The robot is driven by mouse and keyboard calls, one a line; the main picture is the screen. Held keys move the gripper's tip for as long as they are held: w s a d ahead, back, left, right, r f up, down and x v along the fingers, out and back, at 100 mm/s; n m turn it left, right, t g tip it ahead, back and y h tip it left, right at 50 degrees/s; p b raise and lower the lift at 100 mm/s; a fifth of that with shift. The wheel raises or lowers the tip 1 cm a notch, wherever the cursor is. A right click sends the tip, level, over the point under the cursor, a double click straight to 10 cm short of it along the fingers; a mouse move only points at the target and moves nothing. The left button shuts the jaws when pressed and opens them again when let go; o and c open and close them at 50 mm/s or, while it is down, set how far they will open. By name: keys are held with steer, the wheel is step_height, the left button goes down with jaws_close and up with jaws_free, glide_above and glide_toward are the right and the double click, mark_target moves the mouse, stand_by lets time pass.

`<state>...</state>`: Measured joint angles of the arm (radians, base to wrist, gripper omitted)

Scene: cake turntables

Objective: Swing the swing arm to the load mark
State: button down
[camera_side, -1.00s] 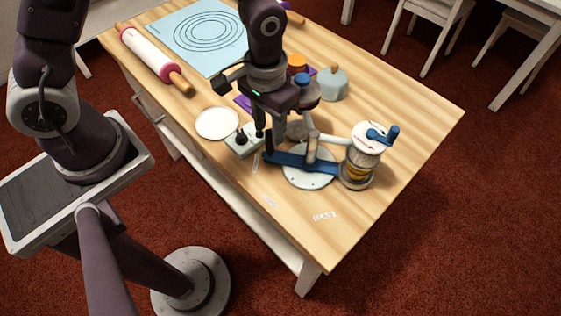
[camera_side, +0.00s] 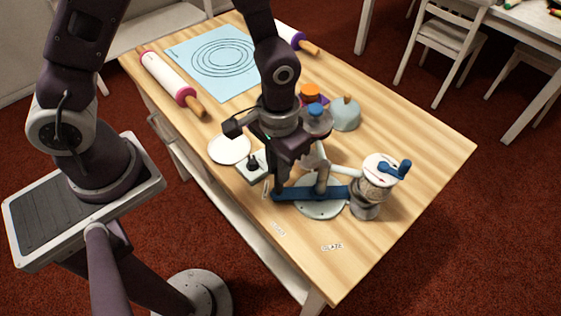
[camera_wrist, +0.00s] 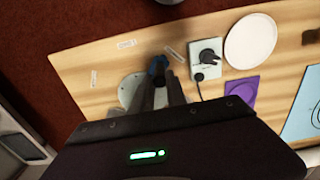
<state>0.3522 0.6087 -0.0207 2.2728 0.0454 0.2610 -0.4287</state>
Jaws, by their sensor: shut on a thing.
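The blue swing arm (camera_side: 333,193) is a flat bar lying across a white round base plate (camera_side: 322,210). Its left end is at my gripper (camera_side: 277,190), and its right end reaches a canister with a blue crank (camera_side: 370,195). My gripper is shut on the swing arm's left end; the fingers hide part of the grip. In the wrist view the blue end (camera_wrist: 157,65) shows just beyond my fingertips. Small white printed labels lie on the table: one near the left end (camera_side: 266,188), one in front (camera_side: 278,229), one to the right (camera_side: 332,247). I cannot read which is the load mark.
A small switch box (camera_side: 252,166) and a white disc (camera_side: 229,149) stand left of my gripper. A grey-blue domed pot (camera_side: 344,114) is behind. A rolling pin (camera_side: 168,79) and a blue mat (camera_side: 212,60) lie at the back. The front right table corner is clear.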

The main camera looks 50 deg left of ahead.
steer(key=shift+w, duration=0.1)
steer(key=shift+s+d, duration=0.35)
steer(key=shift+d, duration=0.3)
steer(key=shift+s+d, duration=0.35)
steer(key=shift+d, duration=0.3)
steer(key=shift+s+d, duration=0.15)
steer(key=shift+d, duration=0.55)
steer(key=shift+s+d, duration=0.15)
steer(key=shift+d, duration=0.85)
steer(key=c, duration=1.4)
jaws_free()
steer(key=shift+s, duration=0.1)
steer(key=shift+o, duration=0.2)
